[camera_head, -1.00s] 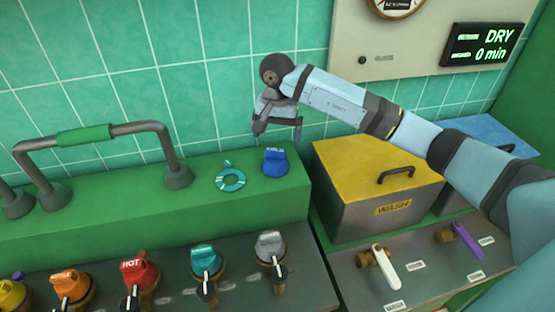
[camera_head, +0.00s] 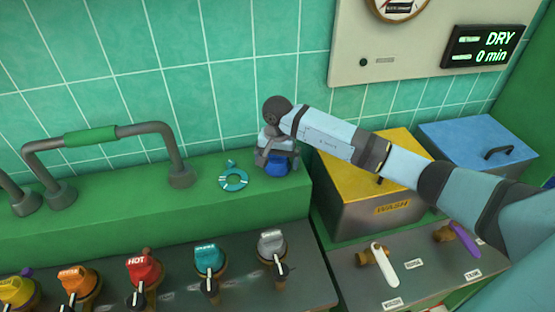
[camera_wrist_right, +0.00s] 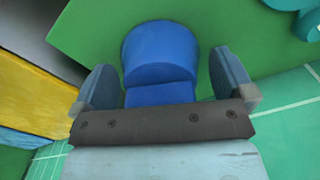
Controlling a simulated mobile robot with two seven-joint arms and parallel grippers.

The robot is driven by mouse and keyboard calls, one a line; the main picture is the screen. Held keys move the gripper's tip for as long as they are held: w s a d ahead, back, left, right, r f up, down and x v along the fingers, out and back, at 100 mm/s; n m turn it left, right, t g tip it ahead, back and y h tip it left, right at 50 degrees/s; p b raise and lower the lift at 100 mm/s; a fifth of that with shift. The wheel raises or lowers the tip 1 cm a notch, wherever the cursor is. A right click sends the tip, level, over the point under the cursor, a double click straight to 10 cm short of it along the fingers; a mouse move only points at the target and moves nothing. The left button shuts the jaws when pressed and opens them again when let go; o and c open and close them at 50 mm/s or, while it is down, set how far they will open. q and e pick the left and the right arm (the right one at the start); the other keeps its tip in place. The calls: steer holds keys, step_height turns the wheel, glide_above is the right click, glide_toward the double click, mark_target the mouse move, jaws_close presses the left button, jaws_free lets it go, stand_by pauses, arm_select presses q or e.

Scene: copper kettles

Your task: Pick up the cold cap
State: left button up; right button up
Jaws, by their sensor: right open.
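The blue cap (camera_head: 277,168) sits on the green ledge beside a teal ring, mostly hidden under my right gripper in the head view. I cannot read its label now. My right gripper (camera_head: 274,160) is directly over it, reaching down. In the right wrist view the blue cap (camera_wrist_right: 160,55) stands between the two open fingers of my right gripper (camera_wrist_right: 170,85), with a gap visible on each side. My left gripper is not in view.
The teal ring (camera_head: 233,179) lies just left of the cap. A grey pipe handle (camera_head: 182,172) rises further left. Below are capped valves, including a red HOT one (camera_head: 144,268). A yellow-lidded WASH box (camera_head: 360,205) stands right, under my arm.

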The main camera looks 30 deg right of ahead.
steer(key=c, duration=0.7)
arm_select(q)
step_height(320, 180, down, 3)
steer(key=b, duration=0.3)
arm_select(e)
step_height(320, 180, up, 20)
steer(key=shift+r, duration=0.1)
